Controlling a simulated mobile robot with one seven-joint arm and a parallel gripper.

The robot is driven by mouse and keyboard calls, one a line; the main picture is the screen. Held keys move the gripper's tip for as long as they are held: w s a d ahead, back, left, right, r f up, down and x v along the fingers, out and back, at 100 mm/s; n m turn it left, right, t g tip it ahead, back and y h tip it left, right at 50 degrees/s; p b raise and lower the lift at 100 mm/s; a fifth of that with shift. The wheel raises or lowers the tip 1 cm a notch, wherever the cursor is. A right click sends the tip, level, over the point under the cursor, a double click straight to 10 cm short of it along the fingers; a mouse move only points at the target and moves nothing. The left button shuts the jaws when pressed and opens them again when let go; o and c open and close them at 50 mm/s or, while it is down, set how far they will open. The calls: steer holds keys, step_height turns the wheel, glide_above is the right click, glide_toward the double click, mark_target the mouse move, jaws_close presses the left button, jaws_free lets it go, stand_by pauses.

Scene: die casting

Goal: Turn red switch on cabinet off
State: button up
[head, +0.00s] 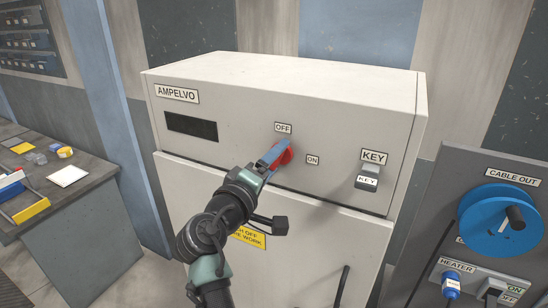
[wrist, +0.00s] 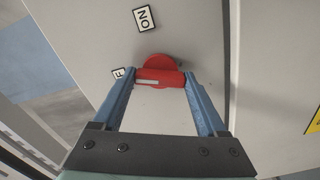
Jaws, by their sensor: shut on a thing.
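The red rotary switch (head: 285,157) is on the front of the white AMPELVO cabinet (head: 230,152), below the OFF label (head: 283,128) and left of the ON label (head: 312,160). My gripper (head: 275,154) is at the switch and partly covers it in the head view. In the wrist view, the blue fingers are shut on the sides of the red switch's handle (wrist: 172,78). A white mark on the handle lies at its left end, on the side of the partly hidden OFF label (wrist: 118,73). The ON label (wrist: 144,18) is above.
A grey KEY switch (head: 370,170) sticks out at the cabinet's right. Below is a door with a dark handle (head: 341,288) and a yellow sign (head: 249,237). A panel with a blue cable reel (head: 492,225) stands right. A workbench (head: 85,185) with small items stands left.

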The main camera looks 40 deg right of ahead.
steer(key=n+p, duration=0.1)
steer(key=n, duration=0.3)
steer(key=shift+p, duration=0.3)
steer(key=shift+n, duration=0.3)
steer(key=o, duration=1.3)
steer(key=b+v, duration=0.5)
steer(key=v, duration=0.8)
